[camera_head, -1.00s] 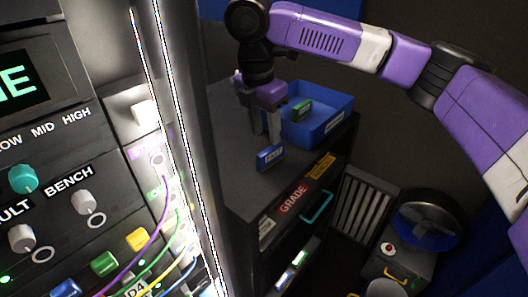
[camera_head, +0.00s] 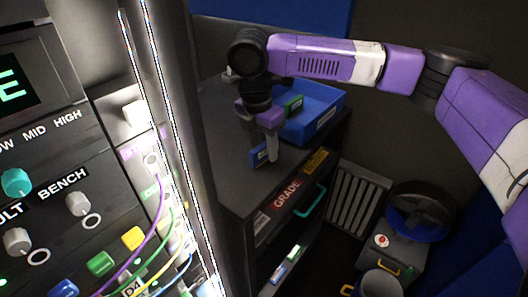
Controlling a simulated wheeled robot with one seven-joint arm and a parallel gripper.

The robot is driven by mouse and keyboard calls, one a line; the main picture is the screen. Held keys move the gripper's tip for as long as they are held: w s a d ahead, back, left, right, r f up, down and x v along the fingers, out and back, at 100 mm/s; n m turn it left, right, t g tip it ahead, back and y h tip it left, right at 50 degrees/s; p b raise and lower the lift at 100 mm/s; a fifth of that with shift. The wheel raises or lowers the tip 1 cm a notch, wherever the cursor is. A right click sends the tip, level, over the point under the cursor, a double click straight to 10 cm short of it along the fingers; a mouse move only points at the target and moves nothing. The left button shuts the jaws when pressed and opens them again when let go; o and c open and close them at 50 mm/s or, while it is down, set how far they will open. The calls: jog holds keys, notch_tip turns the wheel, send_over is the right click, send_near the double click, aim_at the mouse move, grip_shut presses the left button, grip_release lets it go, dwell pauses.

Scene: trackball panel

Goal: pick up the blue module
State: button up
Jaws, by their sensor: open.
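The blue module (camera_head: 257,157) is a small block with a pale label, standing on the dark cabinet top near its front edge. My gripper (camera_head: 263,152) points down at the module, with its fingers open. One finger shows just to the right of the module, with its tip near the cabinet top. The other finger is mostly hidden, and I cannot tell whether either finger touches the module.
A blue bin (camera_head: 319,122) with a green module (camera_head: 293,106) in it stands behind and right of my gripper. The cabinet (camera_head: 241,197) has a GRADE label and a teal handle. A tall panel with cables (camera_head: 157,205) is at left.

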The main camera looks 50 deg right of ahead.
jog(key=shift+f, duration=0.25)
dwell(0.3)
grip_shut()
